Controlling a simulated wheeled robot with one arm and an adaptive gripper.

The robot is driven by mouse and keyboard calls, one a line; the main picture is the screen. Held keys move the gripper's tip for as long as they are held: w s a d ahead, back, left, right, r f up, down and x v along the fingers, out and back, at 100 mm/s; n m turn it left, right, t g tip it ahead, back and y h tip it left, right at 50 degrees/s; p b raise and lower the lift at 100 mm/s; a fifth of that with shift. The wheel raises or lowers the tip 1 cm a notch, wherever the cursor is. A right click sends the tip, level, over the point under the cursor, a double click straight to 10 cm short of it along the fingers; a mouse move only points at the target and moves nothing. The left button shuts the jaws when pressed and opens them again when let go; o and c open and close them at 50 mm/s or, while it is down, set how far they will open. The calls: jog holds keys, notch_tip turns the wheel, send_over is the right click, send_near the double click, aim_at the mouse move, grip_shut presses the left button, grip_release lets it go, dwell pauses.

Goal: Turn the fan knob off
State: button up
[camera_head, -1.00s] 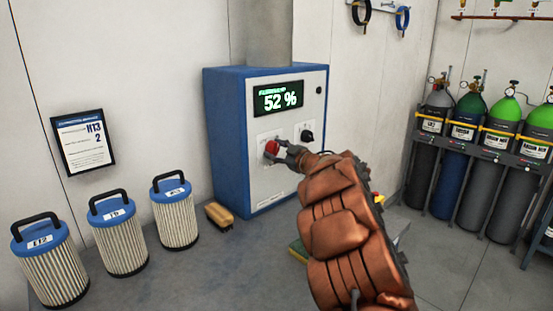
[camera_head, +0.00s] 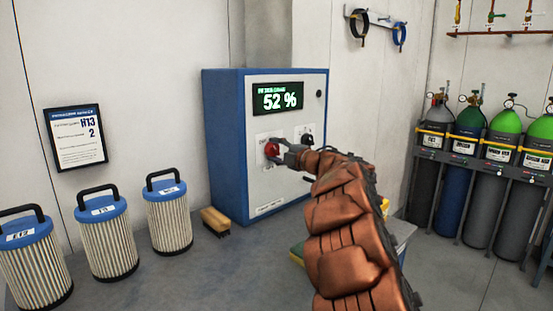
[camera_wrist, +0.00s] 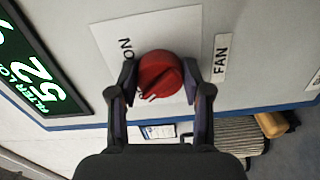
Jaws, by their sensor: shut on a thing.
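The red fan knob (camera_head: 272,149) is on the front of the blue and white filter unit (camera_head: 228,150). In the wrist view the red knob (camera_wrist: 160,75) sits on a white plate marked "ON", with a "FAN" label (camera_wrist: 221,58) beside it. My gripper (camera_head: 280,152) is shut on the red knob, one finger on each side, as the wrist view also shows (camera_wrist: 160,88). The display (camera_head: 278,98) reads 52 %.
Several blue-topped filter cartridges (camera_head: 170,215) stand at the left on the grey bench, with a brush (camera_head: 216,222) beside the unit. A notice (camera_head: 76,138) hangs on the wall. Gas cylinders (camera_head: 490,180) stand in a rack at the right.

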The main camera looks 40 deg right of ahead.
jog(key=shift+n+b, duration=0.4)
jog(key=shift+n, duration=0.2)
jog(key=o, duration=1.2)
jog(key=shift+c, duration=0.2)
jog(key=s+d, duration=0.1)
jog(key=s, duration=1.1)
jog(key=shift+d, duration=0.35)
